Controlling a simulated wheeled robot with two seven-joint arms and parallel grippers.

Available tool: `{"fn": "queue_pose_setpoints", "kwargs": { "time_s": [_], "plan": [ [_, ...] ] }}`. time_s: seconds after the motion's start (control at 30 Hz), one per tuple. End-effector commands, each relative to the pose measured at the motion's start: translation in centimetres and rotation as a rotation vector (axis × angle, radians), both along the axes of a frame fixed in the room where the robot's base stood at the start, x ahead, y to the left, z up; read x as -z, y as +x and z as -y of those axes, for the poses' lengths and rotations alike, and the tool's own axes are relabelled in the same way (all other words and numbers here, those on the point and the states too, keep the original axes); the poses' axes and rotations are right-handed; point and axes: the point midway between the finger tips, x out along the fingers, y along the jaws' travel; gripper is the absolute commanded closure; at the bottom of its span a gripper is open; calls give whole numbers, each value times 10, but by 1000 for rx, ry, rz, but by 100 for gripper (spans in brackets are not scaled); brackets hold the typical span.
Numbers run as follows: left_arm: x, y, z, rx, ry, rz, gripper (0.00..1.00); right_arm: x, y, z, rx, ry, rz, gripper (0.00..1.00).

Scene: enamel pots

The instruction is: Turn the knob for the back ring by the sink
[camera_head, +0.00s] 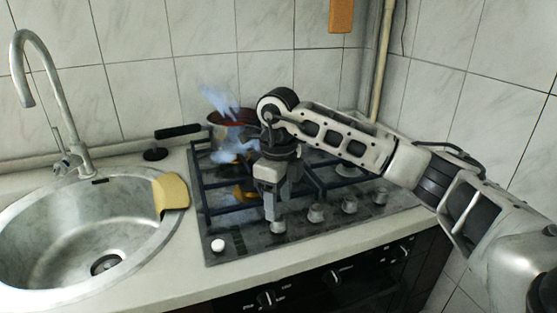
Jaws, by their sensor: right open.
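The gas hob (240,238) stands right of the sink, with a row of several grey knobs along its front. My right gripper points down and is open. I cannot tell whether its fingers touch that knob or stand around it. My gripper and wrist hide part of the ring and pan. My left gripper is not in view.
The round metal sink (50,245) with a tall tap (55,95) is at left. A yellow sponge (171,193) lies on its rim. A white button (217,245) is at the hob's front left corner. More knobs (316,213) stand close right of my gripper.

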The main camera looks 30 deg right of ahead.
Motion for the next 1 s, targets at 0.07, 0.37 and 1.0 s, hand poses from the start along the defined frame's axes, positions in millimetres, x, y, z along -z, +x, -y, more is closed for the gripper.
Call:
{"fn": "queue_pose_setpoints", "kwargs": {
  "time_s": [0.07, 0.37, 1.0],
  "plan": [
    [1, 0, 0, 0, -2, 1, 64, -22, 1, 0, 0, 1, 8, 47],
    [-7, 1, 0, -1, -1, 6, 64, -93, 1, 0, 1, 0, 6, 47],
    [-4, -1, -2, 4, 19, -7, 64, -122, 0, 0, 2, 1, 1, 47]
  ]
}}
